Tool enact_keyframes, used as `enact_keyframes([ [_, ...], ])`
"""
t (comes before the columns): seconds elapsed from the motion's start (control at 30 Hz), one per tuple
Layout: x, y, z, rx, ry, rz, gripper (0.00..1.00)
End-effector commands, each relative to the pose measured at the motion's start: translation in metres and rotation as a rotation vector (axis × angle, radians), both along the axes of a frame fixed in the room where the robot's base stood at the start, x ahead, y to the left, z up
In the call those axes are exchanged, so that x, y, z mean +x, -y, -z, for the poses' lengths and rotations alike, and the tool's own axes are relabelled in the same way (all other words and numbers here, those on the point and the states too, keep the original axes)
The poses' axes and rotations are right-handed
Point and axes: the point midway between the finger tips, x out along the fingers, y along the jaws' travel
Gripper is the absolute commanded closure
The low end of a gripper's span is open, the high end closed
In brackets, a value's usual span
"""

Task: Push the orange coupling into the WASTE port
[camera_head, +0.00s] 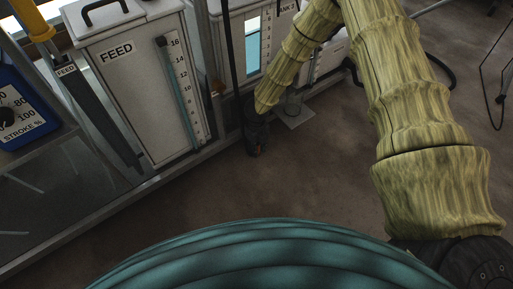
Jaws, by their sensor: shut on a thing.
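My gripper (255,138) is small and dark in the head view, at the end of my yellow-green arm, low beside the tank frame and pointing down. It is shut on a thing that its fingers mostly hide. A faint orange-brown trace shows at its lower tip, fitting the orange coupling, but the coupling's shape cannot be made out. A thin black line or hose (232,60) runs down to near the gripper. No port marked WASTE can be read in this view.
A white FEED tank (130,80) with a level scale stands at left, and another tank (250,45) behind. A blue STROKE % dial box (18,108) is at the left edge. Brown floor (200,200) is open in front.

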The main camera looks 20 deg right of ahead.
Motion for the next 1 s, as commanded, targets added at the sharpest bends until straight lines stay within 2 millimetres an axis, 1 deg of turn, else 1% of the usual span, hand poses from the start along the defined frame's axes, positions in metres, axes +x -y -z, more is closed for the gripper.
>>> enact_keyframes([
  [0.23, 0.000, 0.000, -0.007, 0.000, 0.000, 0.000, 1.00],
  [0.33, 0.000, 0.000, -0.006, 0.000, 0.000, 0.000, 1.00],
  [0.47, 0.000, 0.000, -0.009, 0.000, 0.000, 0.000, 1.00],
  [0.9, 0.000, 0.000, -0.046, 0.000, -0.001, 0.000, 1.00],
  [1.0, 0.000, 0.000, -0.050, 0.000, -0.001, 0.000, 1.00],
])
